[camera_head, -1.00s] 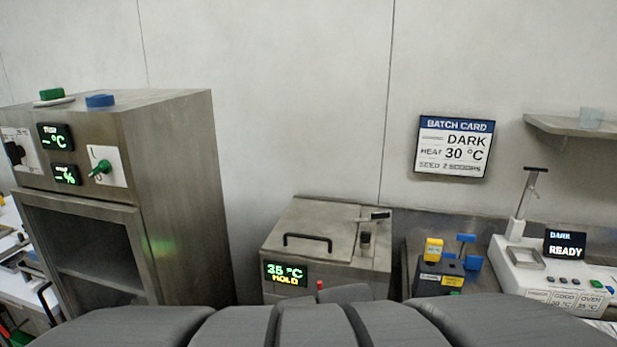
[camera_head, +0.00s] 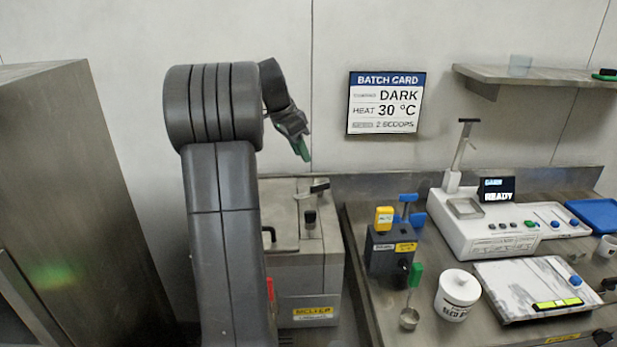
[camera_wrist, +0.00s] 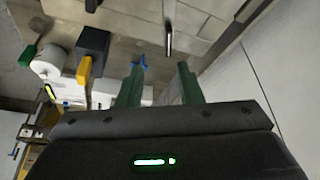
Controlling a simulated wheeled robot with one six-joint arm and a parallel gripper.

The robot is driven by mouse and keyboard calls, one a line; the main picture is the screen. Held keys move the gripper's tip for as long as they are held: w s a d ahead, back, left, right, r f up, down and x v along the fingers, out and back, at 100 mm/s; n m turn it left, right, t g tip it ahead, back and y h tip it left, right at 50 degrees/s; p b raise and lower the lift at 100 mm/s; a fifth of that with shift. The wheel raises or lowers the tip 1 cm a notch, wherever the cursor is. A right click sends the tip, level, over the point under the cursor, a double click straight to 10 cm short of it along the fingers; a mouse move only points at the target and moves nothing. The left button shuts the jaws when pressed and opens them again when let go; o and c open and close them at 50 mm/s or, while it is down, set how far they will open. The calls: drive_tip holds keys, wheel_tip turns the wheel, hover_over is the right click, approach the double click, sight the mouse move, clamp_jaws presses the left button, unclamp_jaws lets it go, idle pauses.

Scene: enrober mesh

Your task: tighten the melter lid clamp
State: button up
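The melter (camera_head: 313,290) is a steel box left of the bench, partly hidden behind my arm in the head view. Its lid carries a black bar handle (camera_head: 285,245), also partly hidden. The lid clamp (camera_head: 310,222) stands at the lid's right side, with a dark-ended lever (camera_head: 319,187) above it. My gripper (camera_head: 303,150) is raised above and just behind the clamp in the picture, apart from it. In the wrist view its two green fingers (camera_wrist: 158,88) are spread with nothing between them. A dark-and-metal bar (camera_wrist: 168,30) shows beyond them; I cannot tell whether it is the clamp lever.
A white tub (camera_head: 457,296), a scoop (camera_head: 409,318) and a white machine (camera_head: 480,228) share the bench. A steel cabinet (camera_head: 75,190) stands left. A shelf (camera_head: 535,76) juts from the wall.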

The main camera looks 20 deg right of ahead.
sight(320, 184)
drive_tip(key=shift+m, duration=0.4)
drive_tip(key=x, duration=0.4)
drive_tip(key=w+p+x, duration=0.1)
drive_tip(key=x, duration=0.4)
drive_tip(key=d+x, duration=0.1)
drive_tip(key=x, duration=0.3)
drive_tip(key=shift+w+d+f+p, duration=0.1)
drive_tip(key=shift+w+d+p, duration=0.05)
drive_tip(key=shift+w+p, duration=0.25)
clamp_jaws()
